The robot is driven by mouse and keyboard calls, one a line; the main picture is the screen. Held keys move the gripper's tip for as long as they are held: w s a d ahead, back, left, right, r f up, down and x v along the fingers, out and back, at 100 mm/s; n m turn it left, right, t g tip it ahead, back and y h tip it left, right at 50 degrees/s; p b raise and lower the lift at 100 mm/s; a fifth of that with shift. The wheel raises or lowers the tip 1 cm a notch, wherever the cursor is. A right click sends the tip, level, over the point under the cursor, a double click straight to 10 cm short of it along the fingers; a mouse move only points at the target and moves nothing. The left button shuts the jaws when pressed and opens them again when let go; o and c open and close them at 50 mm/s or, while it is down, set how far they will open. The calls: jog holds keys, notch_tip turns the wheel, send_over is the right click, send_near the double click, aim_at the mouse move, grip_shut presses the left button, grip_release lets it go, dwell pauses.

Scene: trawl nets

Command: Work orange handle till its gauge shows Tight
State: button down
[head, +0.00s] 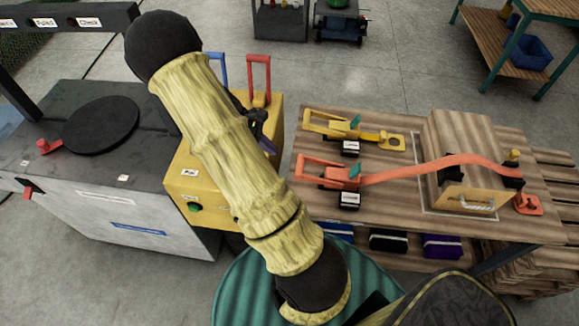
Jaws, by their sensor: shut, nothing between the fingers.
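The orange handle (318,163) belongs to a ratchet on the left of the wooden bench (405,222). Its orange strap (430,168) runs right over a wooden crate (465,135). A teal piece (353,172) stands on the ratchet. A small black gauge (349,199) with a white label sits just in front; its word is too small to read. My gripper (266,138) is partly hidden behind my arm, over the yellow box and left of the orange handle, apart from it. It looks shut and empty.
A similar yellow ratchet (350,129) with its own labelled gauge (350,148) lies behind the orange one. The yellow box (200,190) with blue and red levers (259,78) stands left of the bench. A grey machine (60,175) is farther left.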

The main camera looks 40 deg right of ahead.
jog(key=p+x, duration=0.1)
jog(key=x, duration=0.9)
jog(key=shift+r, duration=0.15)
dwell(0.4)
jog(key=shift+r+p, duration=0.35)
